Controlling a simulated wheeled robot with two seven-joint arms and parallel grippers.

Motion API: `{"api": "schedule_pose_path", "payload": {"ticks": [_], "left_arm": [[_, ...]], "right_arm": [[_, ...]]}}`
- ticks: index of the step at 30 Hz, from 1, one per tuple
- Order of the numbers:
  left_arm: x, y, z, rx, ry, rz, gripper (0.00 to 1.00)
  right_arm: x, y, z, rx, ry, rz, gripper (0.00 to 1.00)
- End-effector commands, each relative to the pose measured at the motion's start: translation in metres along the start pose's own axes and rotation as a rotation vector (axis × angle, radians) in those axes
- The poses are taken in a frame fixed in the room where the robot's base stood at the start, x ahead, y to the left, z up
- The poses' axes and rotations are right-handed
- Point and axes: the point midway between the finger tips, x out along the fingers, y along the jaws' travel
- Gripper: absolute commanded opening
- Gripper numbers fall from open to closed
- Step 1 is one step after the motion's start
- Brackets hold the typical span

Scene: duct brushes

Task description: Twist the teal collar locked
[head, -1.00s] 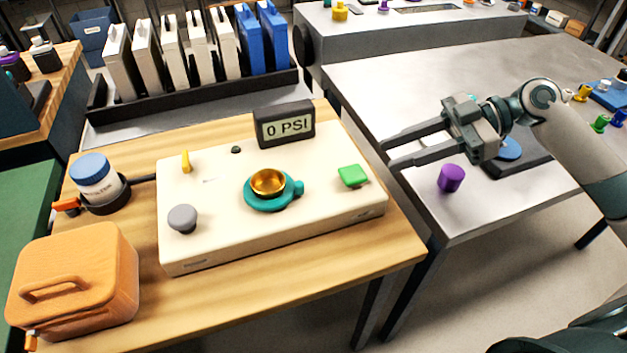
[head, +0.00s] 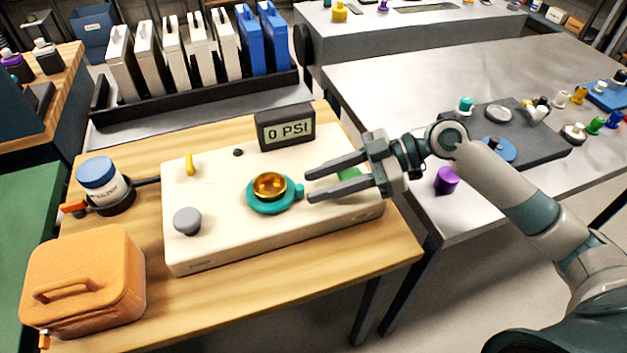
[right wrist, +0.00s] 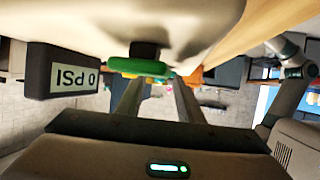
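The teal collar (head: 268,203) sits around a gold cup-shaped fitting (head: 269,185) on top of the cream box (head: 220,252). A small teal tab (head: 298,191) sticks out at its right. My right gripper (head: 307,187) is open and empty, its fingers pointing left, just right of the collar's tab. It appears above the box, and I cannot tell whether it touches the tab. It partly covers the green button (head: 348,173). In the right wrist view the fingers (right wrist: 155,95) stand apart, with the green button (right wrist: 138,67) near them. My left gripper is not in view.
A "0 PSI" display (head: 286,128) stands at the box's back edge. A grey knob (head: 187,221) and a yellow lever (head: 190,164) are on its left. An orange case (head: 85,280) and a blue-lidded jar (head: 99,178) stand left of the box. A purple cylinder (head: 446,180) stands on the metal table.

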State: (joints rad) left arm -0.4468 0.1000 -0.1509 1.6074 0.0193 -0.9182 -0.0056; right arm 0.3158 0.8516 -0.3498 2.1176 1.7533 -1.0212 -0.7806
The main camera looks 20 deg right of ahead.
Motion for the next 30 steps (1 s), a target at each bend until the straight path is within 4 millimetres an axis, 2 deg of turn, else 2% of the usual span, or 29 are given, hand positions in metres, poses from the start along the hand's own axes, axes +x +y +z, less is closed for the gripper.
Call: {"api": "schedule_pose_path", "payload": {"ticks": [6,16,17,21,30], "left_arm": [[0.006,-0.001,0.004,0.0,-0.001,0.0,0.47],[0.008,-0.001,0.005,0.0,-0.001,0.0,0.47],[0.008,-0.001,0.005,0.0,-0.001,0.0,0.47],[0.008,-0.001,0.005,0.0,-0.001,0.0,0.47],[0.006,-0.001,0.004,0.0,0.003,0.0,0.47]], "right_arm": [[0.016,0.0,-0.001,0.0,0.0,-0.001,0.34],[0.019,0.0,0.0,0.0,-0.001,0.0,0.34],[0.019,0.0,0.0,0.0,-0.001,0.0,0.32],[0.018,0.0,0.0,0.0,-0.001,0.0,0.0],[0.018,-0.001,0.0,0.001,-0.001,0.004,0.0]]}}
